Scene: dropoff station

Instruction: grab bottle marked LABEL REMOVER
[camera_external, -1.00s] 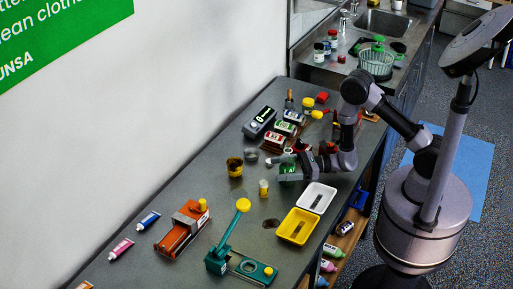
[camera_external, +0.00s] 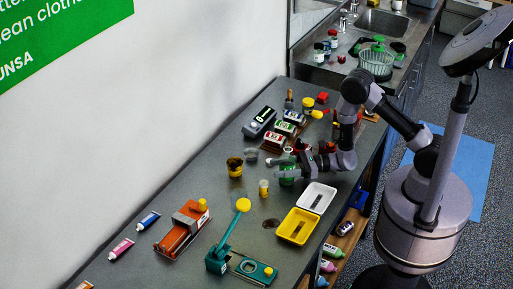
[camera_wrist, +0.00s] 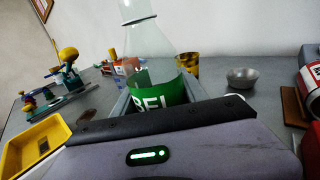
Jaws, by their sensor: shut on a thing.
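A clear bottle (camera_wrist: 148,45) with a green label (camera_wrist: 162,88) stands upright in front of the palm in the wrist view. The letters "BEL" show on the label; the rest is hidden by the gripper body and fingers. My gripper (camera_external: 283,167) is shut on this bottle, low over the bench. In the external view, a bit of the green bottle (camera_external: 288,181) shows just below the fingers. I cannot tell whether its base touches the bench.
The white tray (camera_external: 318,197) and yellow tray (camera_external: 297,227) lie on the near side of the bench. Red- and green-labelled containers (camera_external: 273,143) stand behind.

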